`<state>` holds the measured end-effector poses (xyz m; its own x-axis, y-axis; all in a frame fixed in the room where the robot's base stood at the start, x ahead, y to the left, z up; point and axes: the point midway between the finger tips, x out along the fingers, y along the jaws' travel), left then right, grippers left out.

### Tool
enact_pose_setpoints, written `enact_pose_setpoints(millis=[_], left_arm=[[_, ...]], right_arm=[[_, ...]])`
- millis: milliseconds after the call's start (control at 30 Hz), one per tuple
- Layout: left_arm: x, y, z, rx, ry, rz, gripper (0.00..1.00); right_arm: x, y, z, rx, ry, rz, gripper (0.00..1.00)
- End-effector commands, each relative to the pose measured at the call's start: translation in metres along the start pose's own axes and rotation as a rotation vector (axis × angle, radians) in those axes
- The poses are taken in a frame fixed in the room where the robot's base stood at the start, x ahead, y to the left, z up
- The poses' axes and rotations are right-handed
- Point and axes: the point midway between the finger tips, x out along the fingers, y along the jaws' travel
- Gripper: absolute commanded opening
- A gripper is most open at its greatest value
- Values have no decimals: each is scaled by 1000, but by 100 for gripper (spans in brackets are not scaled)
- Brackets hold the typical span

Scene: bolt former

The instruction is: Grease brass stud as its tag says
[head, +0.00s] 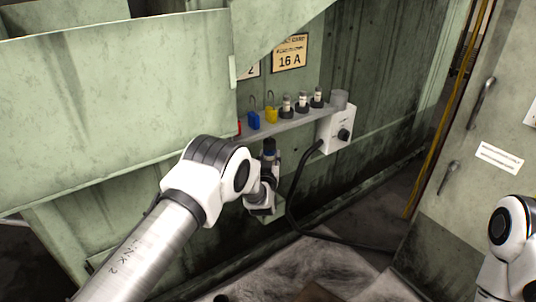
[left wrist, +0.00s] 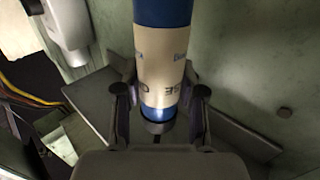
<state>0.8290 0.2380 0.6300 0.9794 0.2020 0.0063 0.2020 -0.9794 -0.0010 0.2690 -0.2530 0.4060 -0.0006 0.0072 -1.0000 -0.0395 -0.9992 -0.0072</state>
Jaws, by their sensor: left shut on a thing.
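My left gripper (left wrist: 160,94) is shut on a cylindrical grease tube (left wrist: 162,62) with blue and cream bands. In the head view my left gripper (head: 267,178) is below the shelf, in front of the green panel, and the tube's dark and blue end (head: 269,150) points up. I cannot make out a brass stud or its tag in either view. My right gripper is out of view.
A shelf (head: 295,121) holds blue (head: 254,120) and yellow (head: 271,115) padlocks and several small white-labelled bottles (head: 302,100). A "16 A" placard (head: 289,53) is above. A cabinet door (head: 470,140) stands right.

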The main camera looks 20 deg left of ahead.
Motion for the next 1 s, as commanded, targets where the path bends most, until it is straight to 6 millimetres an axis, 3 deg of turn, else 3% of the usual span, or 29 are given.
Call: enact_pose_setpoints(millis=[200, 1000], left_arm=[[0, -4, 15, -1, 0, -2, 0], [-7, -6, 16, -1, -4, -2, 0]], right_arm=[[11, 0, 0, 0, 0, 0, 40], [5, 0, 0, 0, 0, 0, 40]])
